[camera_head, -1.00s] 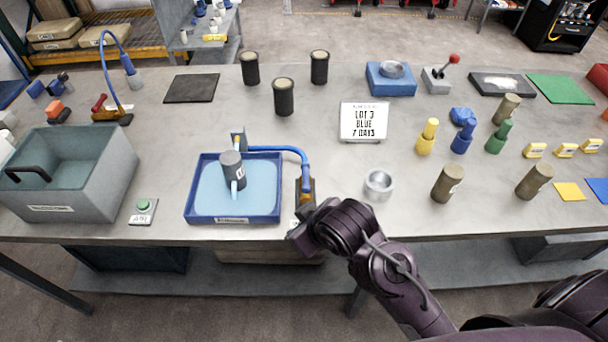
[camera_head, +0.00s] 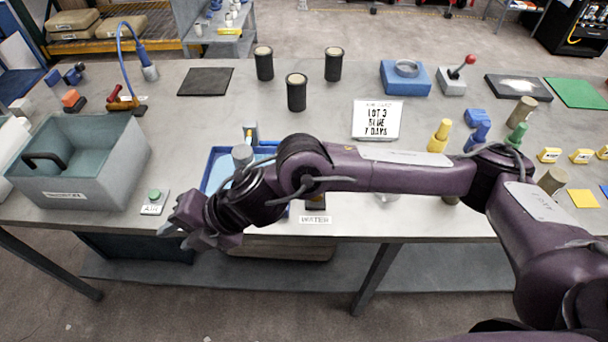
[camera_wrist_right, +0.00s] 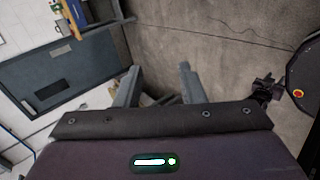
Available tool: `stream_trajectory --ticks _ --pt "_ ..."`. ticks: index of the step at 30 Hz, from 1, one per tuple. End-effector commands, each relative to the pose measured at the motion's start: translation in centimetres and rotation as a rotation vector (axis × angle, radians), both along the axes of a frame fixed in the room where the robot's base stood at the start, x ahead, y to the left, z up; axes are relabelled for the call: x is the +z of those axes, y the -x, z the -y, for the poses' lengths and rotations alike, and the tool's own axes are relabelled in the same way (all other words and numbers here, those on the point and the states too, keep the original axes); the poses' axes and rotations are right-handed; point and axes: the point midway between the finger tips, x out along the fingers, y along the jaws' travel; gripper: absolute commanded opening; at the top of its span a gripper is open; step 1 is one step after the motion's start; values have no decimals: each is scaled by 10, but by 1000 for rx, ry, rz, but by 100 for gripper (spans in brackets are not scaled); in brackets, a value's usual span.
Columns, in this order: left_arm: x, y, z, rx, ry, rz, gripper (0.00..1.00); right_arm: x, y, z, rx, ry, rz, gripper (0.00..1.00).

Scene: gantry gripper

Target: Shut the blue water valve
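The water valve is mostly hidden behind my right arm in the head view; a small dark and brass part of it (camera_head: 315,202) shows above the WATER label (camera_head: 315,220). Its handle cannot be seen, so I cannot tell its position. My right gripper (camera_head: 182,236) is at the table's front edge, left of the valve and near the green button. In the wrist view its two fingers (camera_wrist_right: 158,86) stand apart with nothing between them. My left gripper is not in view.
A grey bin (camera_head: 128,165) and a green-button box (camera_head: 155,201) stand left of the tray. My right arm crosses low over the table's front. Floor lies open before the table.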

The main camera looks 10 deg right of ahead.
Motion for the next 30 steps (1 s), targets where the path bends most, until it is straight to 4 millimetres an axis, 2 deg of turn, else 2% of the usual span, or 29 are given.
stream_trajectory --ticks 1,3,5,7,12,16,19,23,30 --pt "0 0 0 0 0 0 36 -8 -12 18 40 80 29 36" --pt "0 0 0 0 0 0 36 -20 -24 46 95 188 40 36" --pt "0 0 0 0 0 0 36 -27 -36 75 127 280 43 36" --pt "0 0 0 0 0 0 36 -29 -52 112 149 382 32 36" --pt "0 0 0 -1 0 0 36 -14 -86 206 132 582 -32 36" --pt "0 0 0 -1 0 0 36 6 -98 258 92 660 -89 36" --pt "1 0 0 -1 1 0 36 16 -101 281 68 689 -120 36" --pt "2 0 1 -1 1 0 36 18 -102 292 58 701 -139 36" --pt "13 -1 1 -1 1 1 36 -14 -103 285 61 703 -143 36"
